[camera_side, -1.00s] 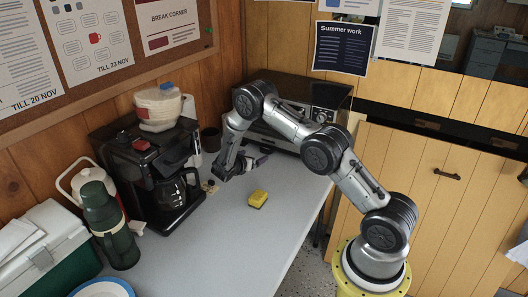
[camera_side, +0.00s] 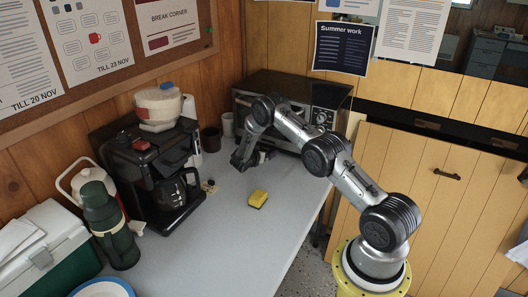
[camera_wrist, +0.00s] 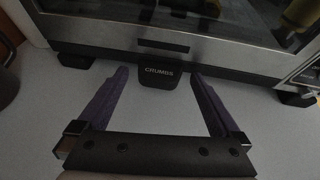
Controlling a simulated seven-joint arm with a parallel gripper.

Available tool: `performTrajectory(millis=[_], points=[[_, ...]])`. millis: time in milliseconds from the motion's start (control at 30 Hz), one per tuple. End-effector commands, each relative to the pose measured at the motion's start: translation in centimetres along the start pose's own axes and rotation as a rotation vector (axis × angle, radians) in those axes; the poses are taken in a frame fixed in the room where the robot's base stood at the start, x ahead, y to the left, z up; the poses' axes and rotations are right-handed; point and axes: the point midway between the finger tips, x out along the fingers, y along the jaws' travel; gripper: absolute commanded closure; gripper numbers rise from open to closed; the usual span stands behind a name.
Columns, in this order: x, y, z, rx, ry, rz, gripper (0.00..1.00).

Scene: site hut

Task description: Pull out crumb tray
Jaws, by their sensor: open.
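The toaster oven (camera_side: 326,118) stands at the far end of the table, partly behind my arm in the side view. In the wrist view its front lower edge (camera_wrist: 220,54) shows, with a dark tab marked CRUMBS (camera_wrist: 159,73) hanging below it, which is the crumb tray's handle. My gripper (camera_wrist: 157,82) is open, with one purple-grey finger on each side of the tab. The fingertips are close to the tab, with a gap on both sides. In the side view my gripper (camera_side: 243,160) is low near the table in front of the oven; its fingers are hard to make out there.
A coffee maker (camera_side: 140,170) with a glass jug stands left. A yellow sponge (camera_side: 258,199) lies on the table in front. A dark mug (camera_side: 211,139) and a pale cup (camera_side: 228,125) stand beside the oven.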

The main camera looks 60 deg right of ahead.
Motion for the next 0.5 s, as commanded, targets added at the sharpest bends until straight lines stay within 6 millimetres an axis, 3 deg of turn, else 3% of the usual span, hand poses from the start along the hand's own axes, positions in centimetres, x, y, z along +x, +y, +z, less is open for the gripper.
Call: performTrajectory(millis=[67,500], points=[[-0.01,0.00,0.01,0.000,0.000,0.000,0.00],[-0.04,0.00,0.02,0.000,0.000,0.000,0.79]])
